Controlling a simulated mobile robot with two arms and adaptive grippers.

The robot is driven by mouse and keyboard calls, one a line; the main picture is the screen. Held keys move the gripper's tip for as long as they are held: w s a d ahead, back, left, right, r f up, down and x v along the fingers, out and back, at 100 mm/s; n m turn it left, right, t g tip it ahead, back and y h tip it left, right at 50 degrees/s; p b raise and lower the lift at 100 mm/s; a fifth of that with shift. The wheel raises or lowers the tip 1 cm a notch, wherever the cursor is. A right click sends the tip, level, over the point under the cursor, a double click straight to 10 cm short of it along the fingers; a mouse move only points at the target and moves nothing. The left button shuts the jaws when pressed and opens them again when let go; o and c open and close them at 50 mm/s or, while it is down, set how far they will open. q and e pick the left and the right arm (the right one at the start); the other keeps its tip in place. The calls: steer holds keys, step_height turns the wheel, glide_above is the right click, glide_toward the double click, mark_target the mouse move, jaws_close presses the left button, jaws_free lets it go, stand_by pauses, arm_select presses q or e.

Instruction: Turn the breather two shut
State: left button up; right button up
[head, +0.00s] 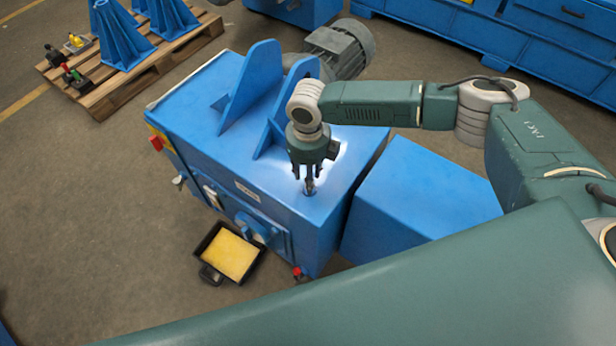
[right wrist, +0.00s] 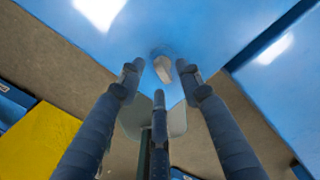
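The breather (right wrist: 162,66) is a small grey metal fitting on the blue housing top (head: 230,165), near its front right corner. I take it as breather two, but no label on it is readable. My right gripper (head: 308,180) points straight down over it in the head view, and the fitting (head: 310,189) shows just under the fingers. In the right wrist view the three dark fingers (right wrist: 160,80) stand apart around the breather, with gaps visible, so the gripper is open. I cannot tell how far the breather is turned. My left gripper is not in view.
Upright blue brackets (head: 250,88) stand on the housing behind the gripper. A grey motor (head: 340,48) is at the back. A lower blue box (head: 415,200) stands on the right. A black tray with yellow contents (head: 228,254) lies on the floor in front. A pallet (head: 130,75) is back left.

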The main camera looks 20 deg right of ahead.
steer(key=shift+f, duration=0.7)
jaws_close()
steer(key=shift+r, duration=0.1)
